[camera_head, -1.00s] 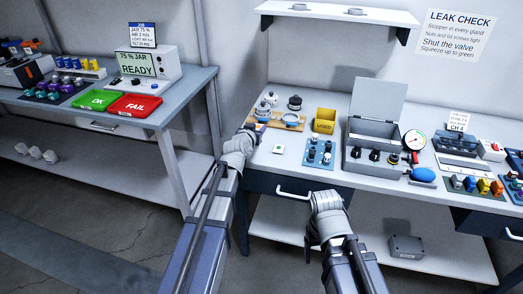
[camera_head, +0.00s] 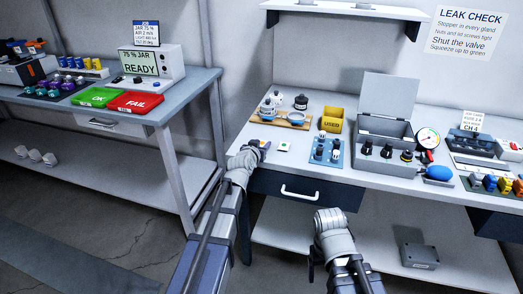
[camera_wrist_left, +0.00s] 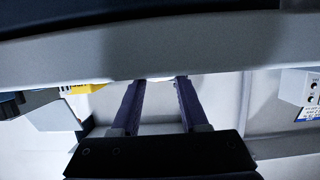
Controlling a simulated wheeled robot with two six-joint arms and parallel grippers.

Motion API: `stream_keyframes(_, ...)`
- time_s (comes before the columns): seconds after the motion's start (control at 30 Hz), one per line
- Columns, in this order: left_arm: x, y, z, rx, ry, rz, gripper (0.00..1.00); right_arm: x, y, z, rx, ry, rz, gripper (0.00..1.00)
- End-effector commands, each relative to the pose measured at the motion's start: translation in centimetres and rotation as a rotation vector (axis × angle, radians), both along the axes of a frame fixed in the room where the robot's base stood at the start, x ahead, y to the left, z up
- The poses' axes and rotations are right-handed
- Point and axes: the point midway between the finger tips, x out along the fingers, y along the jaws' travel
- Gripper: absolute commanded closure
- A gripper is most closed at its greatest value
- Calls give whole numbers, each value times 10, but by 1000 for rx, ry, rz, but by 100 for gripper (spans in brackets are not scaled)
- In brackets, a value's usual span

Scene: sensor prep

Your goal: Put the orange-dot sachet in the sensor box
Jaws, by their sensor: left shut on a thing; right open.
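My left gripper (camera_head: 263,147) is low over the bench's front left, just left of a small white square with a green dot (camera_head: 284,147). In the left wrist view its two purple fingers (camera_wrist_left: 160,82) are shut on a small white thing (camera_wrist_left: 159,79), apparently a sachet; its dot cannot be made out. The open grey box (camera_head: 354,154), apparently the sensor box, stands to the right with its lid raised and dark knobs along its front. My right arm comes in at the lower middle, below the bench; its fingers are hidden.
A wooden board (camera_head: 264,118) with jars and dishes lies behind my left gripper. A yellow bin (camera_head: 332,121) and a blue tray (camera_head: 320,158) stand between it and the box. A gauge (camera_head: 428,138) and blue bulb (camera_head: 438,174) are right of the box.

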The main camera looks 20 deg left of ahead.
Motion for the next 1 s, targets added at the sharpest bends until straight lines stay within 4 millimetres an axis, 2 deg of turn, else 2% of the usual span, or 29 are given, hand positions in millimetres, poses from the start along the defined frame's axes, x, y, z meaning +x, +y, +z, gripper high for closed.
stream_keyframes(0.37,0,0,-4,0,0,0,100,0,0,-4,0,0,0,22)
stream_keyframes(0.4,0,0,-2,0,0,0,52,0,0,-2,0,0,0,22)
stream_keyframes(0.63,0,0,-2,0,0,0,26,0,0,-2,0,0,0,22)
stream_keyframes(0.97,0,0,4,0,0,0,26,0,0,4,0,0,0,22)
stream_keyframes(1.0,-6,0,5,0,0,0,26,0,0,5,0,0,0,22)
